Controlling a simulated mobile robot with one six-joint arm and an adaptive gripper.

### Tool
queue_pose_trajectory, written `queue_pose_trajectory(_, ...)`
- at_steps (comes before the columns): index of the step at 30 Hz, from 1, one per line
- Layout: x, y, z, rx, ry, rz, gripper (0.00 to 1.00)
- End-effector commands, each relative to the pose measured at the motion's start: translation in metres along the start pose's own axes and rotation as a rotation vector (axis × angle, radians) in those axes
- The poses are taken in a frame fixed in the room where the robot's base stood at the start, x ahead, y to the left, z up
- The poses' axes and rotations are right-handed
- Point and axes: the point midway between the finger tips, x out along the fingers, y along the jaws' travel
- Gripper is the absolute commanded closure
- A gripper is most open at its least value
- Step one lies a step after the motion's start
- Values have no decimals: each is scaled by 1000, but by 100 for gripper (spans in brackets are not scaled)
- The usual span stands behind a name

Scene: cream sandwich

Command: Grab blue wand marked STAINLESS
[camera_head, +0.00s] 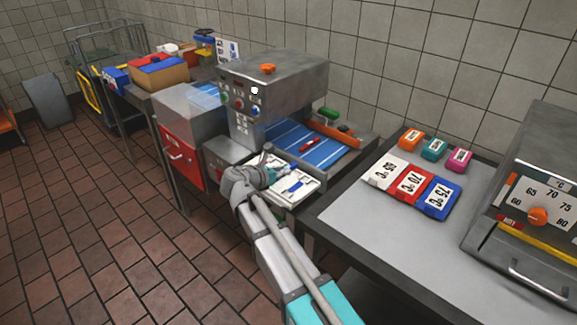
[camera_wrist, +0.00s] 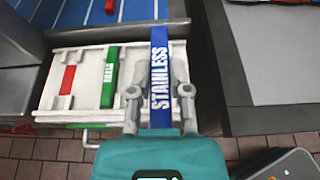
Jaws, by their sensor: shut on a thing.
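A grey machine (camera_head: 275,85) with a blue belt (camera_head: 330,152) stands behind the tray; a red piece (camera_head: 309,145) lies on the belt. A grey table (camera_head: 350,215) at right holds white, red and blue temperature blocks (camera_head: 437,198) and smaller coloured blocks (camera_head: 434,149).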

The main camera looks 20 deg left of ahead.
Motion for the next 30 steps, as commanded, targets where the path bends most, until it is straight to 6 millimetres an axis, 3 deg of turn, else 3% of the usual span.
queue_pose_trajectory(1,-16,-2,4,-2,0,5,100)
queue_pose_trajectory(3,-31,-2,5,-2,0,4,100)
queue_pose_trajectory(12,-74,-3,6,-1,0,2,100)
queue_pose_trajectory(18,-84,-3,5,-1,-1,2,100)
queue_pose_trajectory(30,-86,-3,5,-1,0,1,100)
